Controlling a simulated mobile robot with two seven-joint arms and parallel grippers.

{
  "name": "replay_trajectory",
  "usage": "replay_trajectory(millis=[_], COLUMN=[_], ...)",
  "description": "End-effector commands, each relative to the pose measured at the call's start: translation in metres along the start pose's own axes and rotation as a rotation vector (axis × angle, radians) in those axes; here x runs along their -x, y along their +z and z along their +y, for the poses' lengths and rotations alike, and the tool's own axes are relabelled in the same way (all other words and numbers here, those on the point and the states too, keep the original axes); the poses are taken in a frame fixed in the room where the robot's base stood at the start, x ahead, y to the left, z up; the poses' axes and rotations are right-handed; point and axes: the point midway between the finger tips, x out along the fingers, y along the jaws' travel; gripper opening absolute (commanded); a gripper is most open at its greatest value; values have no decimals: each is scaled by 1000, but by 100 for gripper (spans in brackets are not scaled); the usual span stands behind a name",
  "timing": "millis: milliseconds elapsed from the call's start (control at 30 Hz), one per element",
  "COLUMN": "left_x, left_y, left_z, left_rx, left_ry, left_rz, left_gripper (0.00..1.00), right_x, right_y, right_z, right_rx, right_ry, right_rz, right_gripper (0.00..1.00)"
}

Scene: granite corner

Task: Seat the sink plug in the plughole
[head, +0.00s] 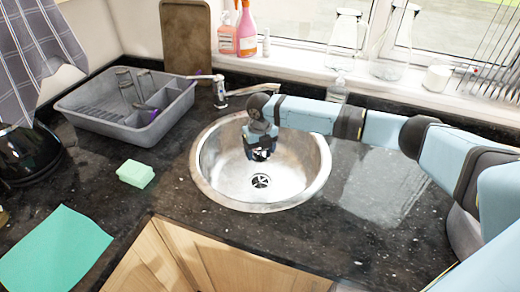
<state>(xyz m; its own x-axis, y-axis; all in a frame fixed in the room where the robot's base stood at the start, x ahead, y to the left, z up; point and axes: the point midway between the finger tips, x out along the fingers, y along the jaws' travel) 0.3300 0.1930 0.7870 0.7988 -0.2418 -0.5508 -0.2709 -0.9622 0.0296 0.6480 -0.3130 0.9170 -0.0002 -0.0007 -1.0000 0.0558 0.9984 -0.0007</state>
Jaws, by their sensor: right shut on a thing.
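The plughole (261,181) shows as a dark, slotted round drain in the bottom of the round steel sink (212,178). It is uncovered in the head view. My right gripper (261,154) points down inside the sink, just above and behind the plughole in the picture. It is shut on a small dark thing, which looks to be the sink plug. The plug is hard to tell from the dark fingers and is mostly hidden by them. A gap shows between the gripper and the plughole. My left gripper is out of view.
A tap (222,92) stands behind the sink at the left. A grey dish rack (95,125) with glasses stands at back left. A green sponge (135,173), a teal cloth (52,250) and a black kettle (25,155) lie left. The granite right of the sink is clear.

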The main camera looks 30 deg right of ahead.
Motion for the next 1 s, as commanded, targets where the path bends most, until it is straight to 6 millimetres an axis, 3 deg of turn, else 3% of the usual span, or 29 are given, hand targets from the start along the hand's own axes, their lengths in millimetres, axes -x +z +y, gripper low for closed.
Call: replay_trajectory(millis=[67,100,233,833,1000], left_x=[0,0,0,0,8], left_y=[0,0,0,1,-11], left_z=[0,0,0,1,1], left_rx=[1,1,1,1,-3], left_ry=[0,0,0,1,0], left_rz=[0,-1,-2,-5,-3], left_gripper=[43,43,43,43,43], right_x=[1,1,1,1,18], right_y=[0,0,0,0,0], right_z=[0,0,0,0,0], right_rx=[0,0,0,0,0], right_ry=[0,0,0,0,0], right_rz=[0,0,0,0,0], right_gripper=[46,72,100,100,100])
